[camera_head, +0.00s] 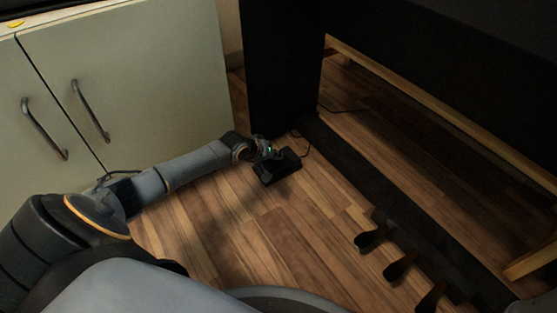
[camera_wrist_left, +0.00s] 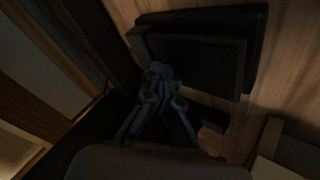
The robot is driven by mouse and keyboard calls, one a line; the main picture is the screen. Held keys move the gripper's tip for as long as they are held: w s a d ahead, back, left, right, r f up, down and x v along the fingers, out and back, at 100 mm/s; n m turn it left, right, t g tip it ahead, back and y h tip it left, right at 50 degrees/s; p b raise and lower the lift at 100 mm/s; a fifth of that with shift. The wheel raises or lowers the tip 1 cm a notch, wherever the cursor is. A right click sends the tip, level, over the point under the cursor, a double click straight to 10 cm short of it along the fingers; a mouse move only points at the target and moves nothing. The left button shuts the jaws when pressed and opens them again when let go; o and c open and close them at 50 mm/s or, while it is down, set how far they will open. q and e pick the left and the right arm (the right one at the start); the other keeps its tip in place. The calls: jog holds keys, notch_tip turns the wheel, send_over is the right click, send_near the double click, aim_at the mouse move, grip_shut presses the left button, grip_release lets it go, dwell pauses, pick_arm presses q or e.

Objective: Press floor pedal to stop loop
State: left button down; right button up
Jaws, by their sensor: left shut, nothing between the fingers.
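The floor pedal (camera_head: 284,168) is a small black box on the wooden floor, near the foot of a black piano-like body, with a thin cable behind it. In the left wrist view the pedal (camera_wrist_left: 212,62) is a dark plate close beyond the fingers. My left arm reaches in from the left. Its gripper (camera_head: 272,152) is shut and empty, with its tips over the pedal's upper left part in the picture. In the left wrist view the closed fingertips (camera_wrist_left: 158,72) overlap the pedal's edge. I cannot tell whether they touch it. My right gripper is not in view.
A pale cabinet (camera_head: 150,70) with two metal handles stands at the left. The black instrument (camera_head: 285,60) stands behind and right of the pedal. Its long base rail and three dark pedals (camera_head: 398,268) are at the lower right. The floor between is clear.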

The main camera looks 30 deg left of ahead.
aim_at(277, 162)
pick_arm(q)
jog(key=shift+s+f, duration=0.25)
jog(key=shift+f, duration=0.6)
jog(key=shift+d+r+p, duration=0.1)
jog(key=shift+r+p, duration=0.8)
jog(key=shift+p, duration=0.35)
jog(key=shift+r, duration=0.1)
jog(key=shift+r, duration=0.1)
jog(key=shift+w+r, duration=0.1)
jog(key=shift+r, duration=0.05)
notch_tip(277, 162, up, 5)
jog(key=p, duration=0.6)
jog(key=shift+w, duration=0.1)
